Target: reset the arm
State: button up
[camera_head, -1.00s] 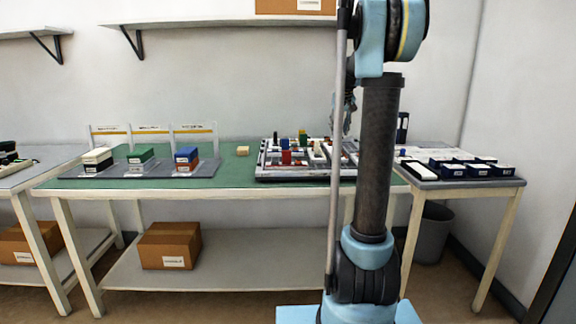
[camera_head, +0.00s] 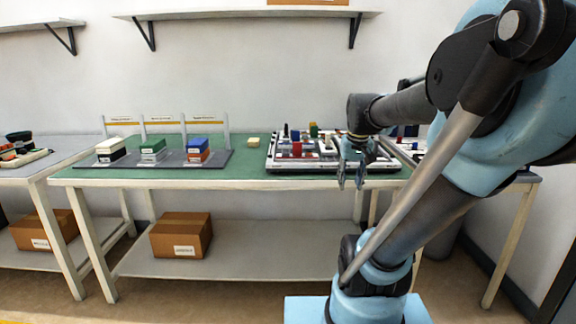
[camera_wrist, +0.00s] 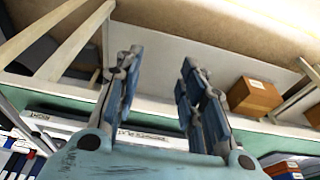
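My arm extends across the right of the head view, with its elbow high and large in front. My gripper (camera_head: 352,178) points down in front of the table's front edge, near the right part of the grey board (camera_head: 335,168). In the wrist view my gripper (camera_wrist: 160,88) has its two blue-grey fingers well apart, with nothing between them. Behind the fingers the wrist view shows the table edge and the lower shelf.
The green table (camera_head: 115,182) bears a grey tray (camera_head: 215,160) with white, green and blue-and-red stacks. A small cream block (camera_head: 254,142) lies between tray and board. A cardboard box (camera_head: 181,235) sits on the lower shelf (camera_head: 270,262). My arm partly hides the right-hand table (camera_head: 520,190).

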jog(key=s+f, duration=1.2)
jog(key=s, duration=0.1)
jog(key=shift+s+a+f+g, duration=0.2)
jog(key=shift+a+g, duration=0.1)
jog(key=shift+a, duration=0.15)
jog(key=shift+w+f, duration=0.2)
jog(key=shift+w, duration=0.25)
